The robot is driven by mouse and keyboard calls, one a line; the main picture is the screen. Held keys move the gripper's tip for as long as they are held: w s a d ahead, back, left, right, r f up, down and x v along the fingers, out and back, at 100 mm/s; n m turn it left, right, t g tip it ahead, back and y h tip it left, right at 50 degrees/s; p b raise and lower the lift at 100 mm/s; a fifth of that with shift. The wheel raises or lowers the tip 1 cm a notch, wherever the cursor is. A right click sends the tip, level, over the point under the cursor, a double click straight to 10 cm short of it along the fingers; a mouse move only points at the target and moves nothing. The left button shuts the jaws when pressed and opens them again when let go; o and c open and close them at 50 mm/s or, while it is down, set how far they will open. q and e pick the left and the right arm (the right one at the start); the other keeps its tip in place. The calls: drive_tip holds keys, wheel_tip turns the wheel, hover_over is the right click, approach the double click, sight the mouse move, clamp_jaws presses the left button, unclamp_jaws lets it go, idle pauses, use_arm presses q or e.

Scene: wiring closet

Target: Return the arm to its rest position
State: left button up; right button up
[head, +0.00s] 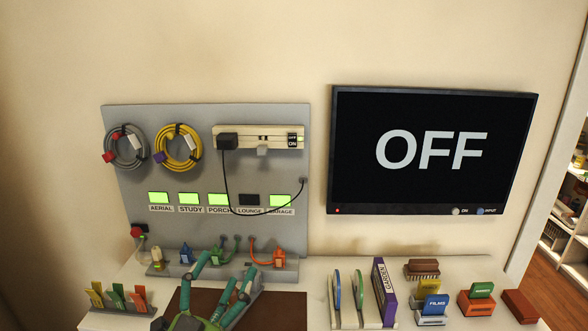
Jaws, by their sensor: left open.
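My left gripper (227,264) comes up from the bottom edge in the head view, with a green body and teal fingers spread apart. It is open and nothing shows between its fingers. It is in front of the row of coloured plugs at the foot of the grey wall panel (290,150). Whether a fingertip touches a plug or the strip, I cannot tell. It partly covers the dark mat (280,310) on the table. My right gripper is not in view.
The white table (320,270) holds several coloured cards (118,297) at left. At right stand a purple GARDEN book (384,290), a FILMS holder (432,310) and a brush (422,268). A wall screen (432,150) reads OFF. The LOUNGE light (249,200) is dark; the others are green.

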use_arm(q)
drive_tip(key=s+a+f+n+g+y, duration=0.2)
drive_tip(key=a+f+n+g+y, duration=0.2)
drive_tip(key=f, duration=0.5)
drive_tip(key=s+a+f+n+g+y, duration=0.2)
drive_tip(key=a+f+n+g+y, duration=0.2)
drive_tip(key=f, duration=0.5)
drive_tip(key=s+f+n+g+h, duration=0.1)
drive_tip(key=s+f+n+g, duration=0.1)
drive_tip(key=s+f+g, duration=1.05)
drive_tip(key=s+f+t, duration=0.1)
drive_tip(key=s+f, duration=0.3)
drive_tip(key=f, duration=0.8)
drive_tip(key=s+f+t, duration=0.1)
drive_tip(key=s+f, duration=0.3)
drive_tip(key=f, duration=0.9)
drive_tip(key=s+a+f+g, duration=0.1)
drive_tip(key=s+a+f, duration=0.2)
drive_tip(key=s+f, duration=1)
drive_tip(key=s, duration=0.2)
drive_tip(key=shift+s+a+f+m, duration=0.15)
drive_tip(key=shift+s+a+m, duration=0.05)
drive_tip(key=shift+s+m, duration=0.2)
drive_tip(key=shift+g, duration=0.25)
